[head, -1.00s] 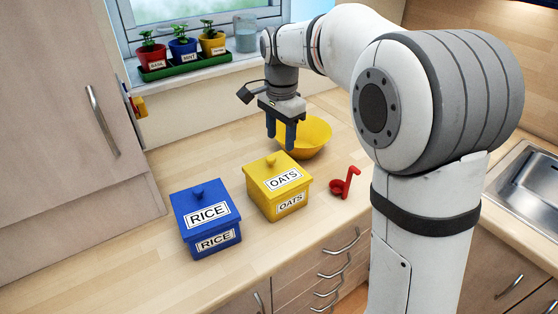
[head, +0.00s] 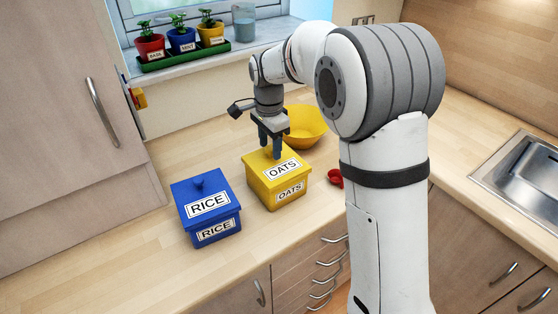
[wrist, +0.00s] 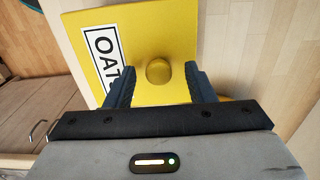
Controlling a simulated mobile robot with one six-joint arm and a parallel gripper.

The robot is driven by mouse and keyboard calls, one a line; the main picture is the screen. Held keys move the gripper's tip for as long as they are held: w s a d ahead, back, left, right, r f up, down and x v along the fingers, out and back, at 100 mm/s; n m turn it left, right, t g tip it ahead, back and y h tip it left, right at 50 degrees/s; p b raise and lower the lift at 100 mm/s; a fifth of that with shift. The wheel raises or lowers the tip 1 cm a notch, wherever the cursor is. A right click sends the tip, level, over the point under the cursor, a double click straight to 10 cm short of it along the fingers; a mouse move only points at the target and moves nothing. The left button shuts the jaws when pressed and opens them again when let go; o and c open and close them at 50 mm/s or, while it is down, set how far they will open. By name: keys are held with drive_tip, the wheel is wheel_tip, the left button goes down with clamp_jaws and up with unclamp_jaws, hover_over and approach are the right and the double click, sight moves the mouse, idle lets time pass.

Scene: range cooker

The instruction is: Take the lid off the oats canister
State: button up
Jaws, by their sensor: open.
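The yellow oats canister (head: 284,196) stands upright on the wooden counter with its lid (head: 258,167) on. The lid's round yellow knob (wrist: 158,71) shows in the wrist view, between and slightly beyond my open fingers. My gripper (head: 272,154) points down over the lid, its fingers open and at the knob. In the wrist view my gripper (wrist: 158,82) has one finger on each side of the knob, with gaps visible. In the head view the knob is mostly hidden behind the fingers.
A blue rice canister (head: 206,218) stands to the left of the oats canister. A yellow bowl (head: 306,128) is behind it, and a red scoop (head: 335,178) is at its right, partly hidden by my arm. The counter at the far left is clear.

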drive_tip(key=c, duration=1)
drive_tip(key=shift+c, duration=0.2)
drive_tip(key=shift+r, duration=0.1)
